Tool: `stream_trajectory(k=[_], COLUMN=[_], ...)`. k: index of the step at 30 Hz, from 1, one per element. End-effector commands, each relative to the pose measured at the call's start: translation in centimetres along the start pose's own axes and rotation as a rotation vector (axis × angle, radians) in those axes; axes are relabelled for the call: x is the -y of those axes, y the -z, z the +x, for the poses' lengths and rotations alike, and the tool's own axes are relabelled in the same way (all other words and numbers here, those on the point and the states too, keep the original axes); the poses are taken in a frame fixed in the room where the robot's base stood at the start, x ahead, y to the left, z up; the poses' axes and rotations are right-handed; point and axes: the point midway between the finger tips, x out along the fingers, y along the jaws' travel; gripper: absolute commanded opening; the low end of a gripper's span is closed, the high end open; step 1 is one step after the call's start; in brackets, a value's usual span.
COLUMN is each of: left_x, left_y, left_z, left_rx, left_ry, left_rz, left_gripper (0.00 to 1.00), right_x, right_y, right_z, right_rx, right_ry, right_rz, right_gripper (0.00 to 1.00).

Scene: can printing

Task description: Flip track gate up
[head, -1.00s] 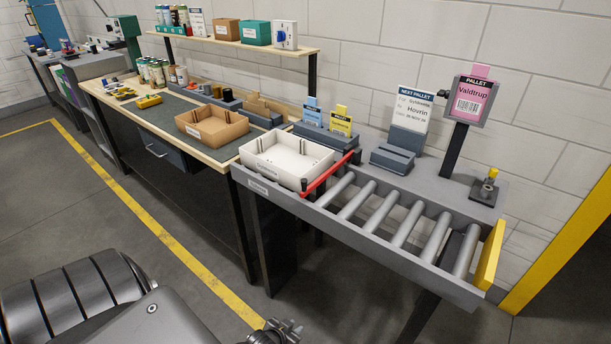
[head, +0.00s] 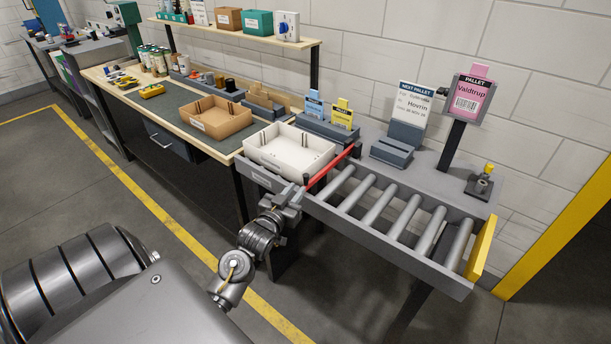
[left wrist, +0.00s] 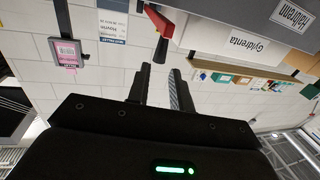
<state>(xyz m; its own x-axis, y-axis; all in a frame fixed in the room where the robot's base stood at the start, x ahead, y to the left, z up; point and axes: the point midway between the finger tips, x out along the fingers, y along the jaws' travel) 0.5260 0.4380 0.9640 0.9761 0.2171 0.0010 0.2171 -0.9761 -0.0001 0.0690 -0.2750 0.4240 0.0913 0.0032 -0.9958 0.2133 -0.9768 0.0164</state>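The track gate is a red bar (head: 332,166) lying across the roller track, just right of the white bin. A black end piece stands at its near end. In the left wrist view the red gate (left wrist: 158,20) shows at the top with its black end piece (left wrist: 161,48) in line with the gap between my fingertips. My left gripper (head: 299,190) is at the track's front edge, close to the gate's near end. Its fingers (left wrist: 158,72) are apart with nothing held between them. I cannot tell whether they touch the end piece. My right gripper is not in view.
The white bin (head: 266,156) sits on the track's left end. Rollers (head: 380,203) to the right are empty, ending at a yellow stop (head: 480,247). Card holders (head: 391,151) and a pallet sign (head: 469,95) stand behind. A brown bin (head: 220,124) is on the workbench.

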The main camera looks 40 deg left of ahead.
Motion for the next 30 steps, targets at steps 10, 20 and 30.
stream_trajectory(k=[10, 20, 30], left_x=[0.0, -0.1, -0.1], left_y=[0.2, -0.1, 0.0], left_z=[6.1, 7.5, 7.5], left_rx=[-0.001, 0.001, 0.001], left_ry=[-0.001, -0.001, -0.001], left_rz=[0.0, 0.0, 0.0], left_gripper=[0.22, 0.22, 0.0], right_x=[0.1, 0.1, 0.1], right_y=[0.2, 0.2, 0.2], right_z=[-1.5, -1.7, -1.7], right_rx=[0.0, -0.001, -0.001], right_ry=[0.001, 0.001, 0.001], right_rz=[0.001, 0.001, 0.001], right_gripper=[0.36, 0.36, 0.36])
